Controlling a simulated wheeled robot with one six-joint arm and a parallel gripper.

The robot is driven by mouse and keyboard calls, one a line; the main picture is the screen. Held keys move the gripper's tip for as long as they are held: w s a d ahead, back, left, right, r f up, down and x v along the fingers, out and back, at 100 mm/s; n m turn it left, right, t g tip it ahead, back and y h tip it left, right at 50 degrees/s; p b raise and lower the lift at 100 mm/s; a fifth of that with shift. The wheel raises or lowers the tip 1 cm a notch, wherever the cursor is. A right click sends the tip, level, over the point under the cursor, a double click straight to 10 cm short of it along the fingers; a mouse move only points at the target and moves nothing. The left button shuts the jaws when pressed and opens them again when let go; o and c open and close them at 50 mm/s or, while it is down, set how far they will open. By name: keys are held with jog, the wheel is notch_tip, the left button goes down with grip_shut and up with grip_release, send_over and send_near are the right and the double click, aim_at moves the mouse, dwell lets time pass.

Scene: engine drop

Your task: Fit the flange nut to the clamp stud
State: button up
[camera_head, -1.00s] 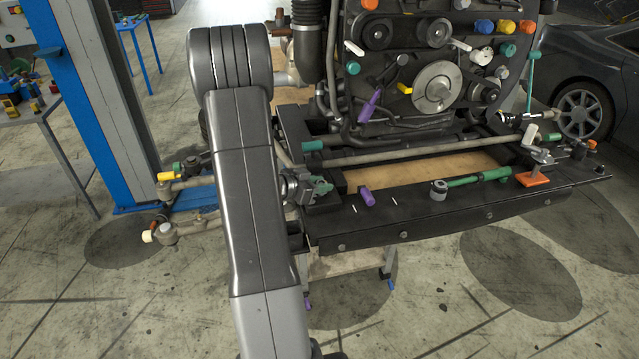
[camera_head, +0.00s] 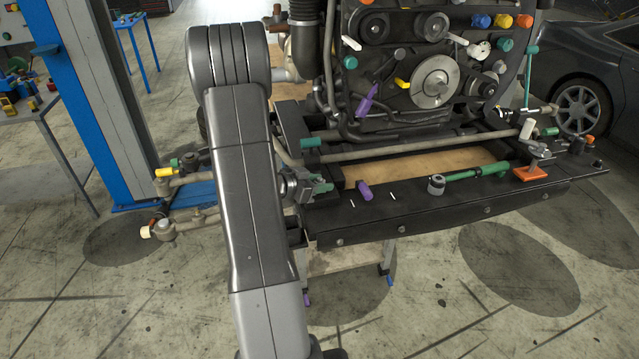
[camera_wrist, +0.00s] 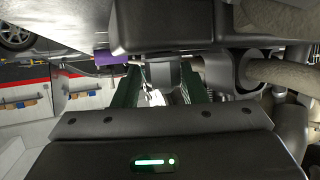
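My gripper (camera_head: 318,187) is at the left end of the black engine subframe (camera_head: 430,215), partly hidden behind my forearm. Its green fingers (camera_wrist: 160,90) reach in under dark metal in the wrist view and stand apart at their bases. A grey block (camera_wrist: 166,76) and a small bright patch lie between or beyond the tips. I cannot tell whether anything is gripped. I cannot pick out the flange nut or the clamp stud for certain. A purple cylinder (camera_head: 365,190) lies on the subframe just right of my gripper; a purple part (camera_wrist: 112,57) shows left of the fingers.
The engine (camera_head: 400,85) stands behind the subframe. A green-handled tool (camera_head: 475,173) and an orange-based clamp (camera_head: 529,173) sit on its right side. Pipes (camera_wrist: 280,70) pass close right of the fingers. A blue post (camera_head: 95,90) stands left. The front floor is clear.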

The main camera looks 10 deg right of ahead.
jog(key=shift+w+a+r, duration=0.1)
jog(key=shift+w+a, duration=0.15)
jog(key=b+v, duration=0.2)
jog(key=v, duration=1.1)
jog(key=shift+s, duration=0.35)
jog(key=shift+a, duration=0.1)
